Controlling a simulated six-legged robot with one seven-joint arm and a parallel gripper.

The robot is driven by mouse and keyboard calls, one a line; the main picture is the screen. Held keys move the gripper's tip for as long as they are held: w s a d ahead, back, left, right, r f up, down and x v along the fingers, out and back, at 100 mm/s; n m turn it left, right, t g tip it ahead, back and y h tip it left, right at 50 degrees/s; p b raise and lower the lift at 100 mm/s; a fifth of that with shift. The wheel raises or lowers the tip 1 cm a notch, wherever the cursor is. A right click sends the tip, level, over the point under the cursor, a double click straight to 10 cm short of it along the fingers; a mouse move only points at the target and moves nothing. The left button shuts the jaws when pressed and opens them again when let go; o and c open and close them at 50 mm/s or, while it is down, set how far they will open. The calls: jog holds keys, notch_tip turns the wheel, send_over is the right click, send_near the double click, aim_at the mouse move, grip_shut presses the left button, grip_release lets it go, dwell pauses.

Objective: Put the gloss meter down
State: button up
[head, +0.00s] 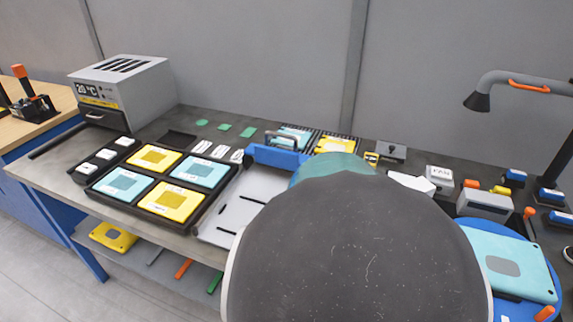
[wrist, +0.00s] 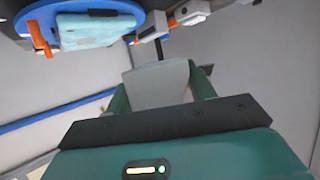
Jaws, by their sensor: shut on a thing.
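My gripper (wrist: 162,82) shows in the wrist view, its green fingers shut on a plain pale grey block, which looks to be the gloss meter (wrist: 160,88). The block sits between the two fingers; its far end and underside are hidden. It seems clear of any surface, though its height cannot be told. In the head view my own dark, rounded arm link covers the lower middle and hides the gripper and what it holds.
A blue round stand (head: 467,211) with a light blue panel (head: 515,268) is at right. A black tray (head: 152,213) holds yellow and blue panels. A grey oven (head: 135,90) stands at the back left. A lamp (head: 515,82) overhangs the right. Small devices crowd the bench's right side.

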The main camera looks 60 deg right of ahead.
jog(key=shift+w+d, duration=0.1)
jog(key=shift+d, duration=0.2)
jog(key=shift+w+f, duration=0.1)
jog(key=shift+w, duration=0.15)
jog(key=w+d+f, duration=0.8)
jog(key=d+f, duration=0.1)
jog(key=shift+w, duration=0.25)
jog(key=f, duration=0.3)
jog(key=shift+w+d+f, duration=0.2)
jog(key=shift+f, duration=0.1)
jog(key=shift+a+f, duration=0.1)
jog(key=shift+f, duration=0.25)
